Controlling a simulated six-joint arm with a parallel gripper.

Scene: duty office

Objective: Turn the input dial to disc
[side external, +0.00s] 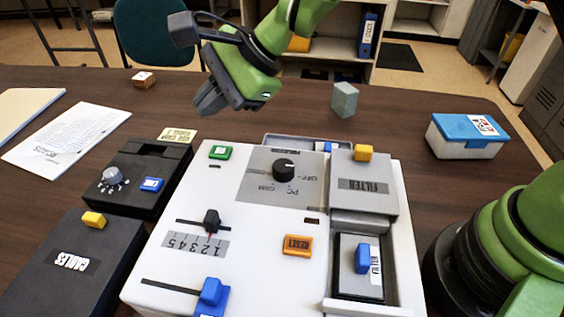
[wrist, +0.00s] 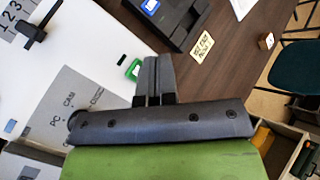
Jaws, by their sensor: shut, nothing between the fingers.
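The input dial (side external: 284,169) is a round black knob on a grey panel (side external: 253,190) on top of the white console. PC, CAM and OFF labels surround it. A further label at the left is too small to read, and I cannot tell which setting the dial points at. My gripper (side external: 207,104) is shut and empty, in the air behind and left of the dial, apart from it. In the wrist view my gripper's fingers (wrist: 152,72) are together near the green button. The grey panel (wrist: 75,95) shows there; I cannot make out the knob surely.
The white console (side external: 180,235) also bears a green button (side external: 220,152), sliders, an orange reset button (side external: 297,245) and a raised filter cover (side external: 365,190). A black box (side external: 150,165) with another knob stands left. A grey-green block (side external: 345,99) stands behind.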

